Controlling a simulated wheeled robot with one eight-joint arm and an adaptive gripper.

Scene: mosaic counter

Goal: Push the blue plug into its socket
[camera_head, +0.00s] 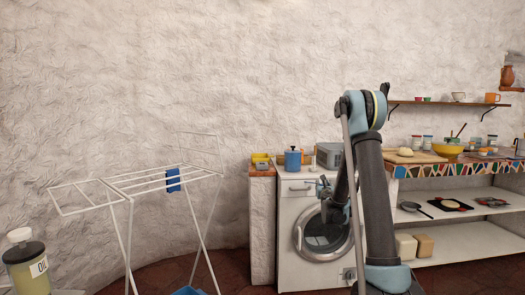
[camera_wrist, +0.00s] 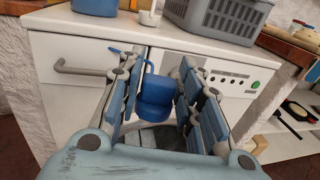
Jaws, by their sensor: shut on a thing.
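The plug is too small to make out in the head view. I cannot make out its socket in either view. The machine's control panel (camera_wrist: 215,75) is behind the fingers in the wrist view, and the fingers and plug hide part of the front.
A blue lidded canister (camera_head: 293,161) and a grey basket (camera_head: 330,155) stand on the machine. In the wrist view the basket (camera_wrist: 220,16) is at the top. A drying rack (camera_head: 130,195) stands left. The mosaic counter (camera_head: 470,167) with pans below is right.

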